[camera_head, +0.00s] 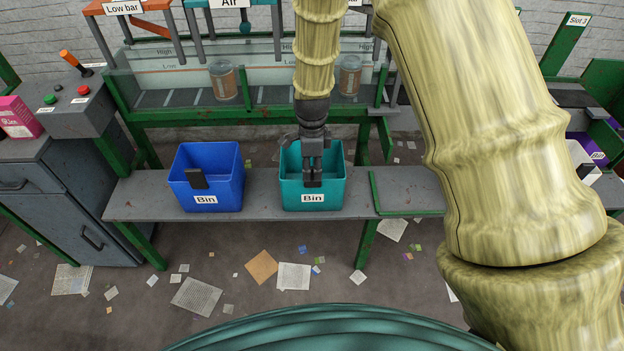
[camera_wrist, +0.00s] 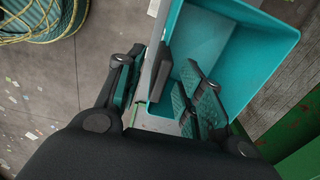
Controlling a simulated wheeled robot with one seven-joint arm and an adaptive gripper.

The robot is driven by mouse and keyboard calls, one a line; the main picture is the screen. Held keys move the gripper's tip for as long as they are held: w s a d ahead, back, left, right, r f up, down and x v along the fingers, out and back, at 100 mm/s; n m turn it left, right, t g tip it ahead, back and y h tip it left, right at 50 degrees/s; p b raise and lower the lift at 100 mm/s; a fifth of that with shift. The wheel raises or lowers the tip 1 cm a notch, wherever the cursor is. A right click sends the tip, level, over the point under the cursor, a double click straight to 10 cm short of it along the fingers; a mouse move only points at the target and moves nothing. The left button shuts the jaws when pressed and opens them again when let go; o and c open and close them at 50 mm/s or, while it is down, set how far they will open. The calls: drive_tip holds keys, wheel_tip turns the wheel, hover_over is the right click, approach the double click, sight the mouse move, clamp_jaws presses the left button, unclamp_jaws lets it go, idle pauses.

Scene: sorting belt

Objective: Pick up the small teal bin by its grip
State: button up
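The small teal bin (camera_head: 332,188) stands upright on the grey shelf in the head view, with a white "Bin" label on its front. In the wrist view the teal bin (camera_wrist: 262,40) fills the upper right, and its dark grip (camera_wrist: 158,72) stands at the near wall. My gripper (camera_head: 312,182) points down at the bin's front wall and hides the grip in the head view. In the wrist view my gripper (camera_wrist: 163,60) is open, with one finger outside the bin and the other on its inner side. The grip lies between the fingers, with a gap on the outer side.
A blue bin (camera_head: 222,190) with a dark grip stands to the left on the same shelf (camera_head: 150,198). Behind is a belt frame (camera_head: 180,115) with two cans (camera_head: 222,82). The shelf right of the teal bin is clear. Papers litter the floor.

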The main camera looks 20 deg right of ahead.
sight(313, 186)
drive_tip(key=shift+s+f, duration=0.15)
drive_tip(key=shift+f, duration=0.5)
drive_tip(key=shift+d+f, duration=0.15)
drive_tip(key=shift+f, duration=1.95)
clamp_jaws()
